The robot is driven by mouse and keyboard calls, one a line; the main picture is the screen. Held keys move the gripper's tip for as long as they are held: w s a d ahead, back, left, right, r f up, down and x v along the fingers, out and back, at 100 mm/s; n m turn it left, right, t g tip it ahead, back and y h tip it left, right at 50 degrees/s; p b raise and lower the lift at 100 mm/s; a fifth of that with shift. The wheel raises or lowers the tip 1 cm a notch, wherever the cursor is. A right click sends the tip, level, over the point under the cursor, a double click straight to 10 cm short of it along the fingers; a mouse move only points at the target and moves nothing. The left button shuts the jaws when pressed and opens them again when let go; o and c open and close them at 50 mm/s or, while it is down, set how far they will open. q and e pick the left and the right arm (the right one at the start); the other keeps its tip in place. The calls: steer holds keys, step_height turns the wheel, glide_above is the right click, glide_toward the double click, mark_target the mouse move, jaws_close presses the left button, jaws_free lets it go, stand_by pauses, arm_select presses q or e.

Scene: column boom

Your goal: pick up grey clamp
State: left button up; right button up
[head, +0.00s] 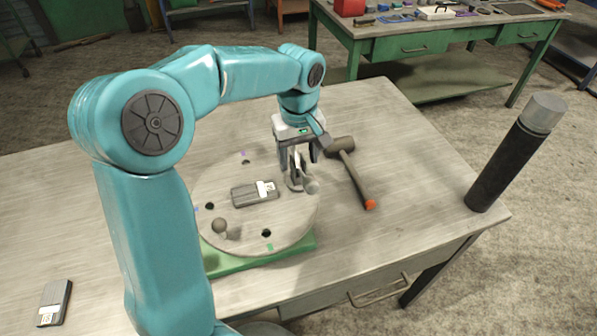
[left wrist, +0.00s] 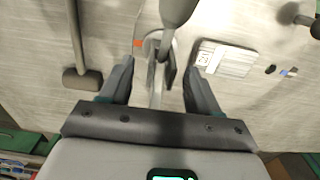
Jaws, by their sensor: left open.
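The grey clamp (head: 311,187) stands near the right edge of the round board in the head view, partly hidden by my left gripper (head: 299,163). My left gripper is directly above it, pointing down, with its fingers apart. In the left wrist view the clamp (left wrist: 175,14) shows a thick rounded grey end at the top and thinner parts reaching down between the open fingers of my left gripper (left wrist: 158,80). I cannot tell whether a finger touches it. My right gripper is not in view.
The round board (head: 285,222) on a green base also holds a dark labelled box (head: 243,196) and a round knob (head: 219,226). A hammer (head: 356,181) lies just right of the gripper. A black cylinder (head: 505,165) stands at the table's right corner. Another box (head: 56,298) lies front left.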

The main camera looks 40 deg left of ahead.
arm_select(q)
steer(key=shift+f, duration=0.9)
steer(key=c, duration=1.1)
steer(key=shift+o, duration=0.2)
steer(key=shift+r, duration=0.1)
steer(key=shift+w+a+r, duration=0.1)
steer(key=shift+r, duration=0.4)
step_height(320, 180, up, 19)
steer(key=p, duration=0.2)
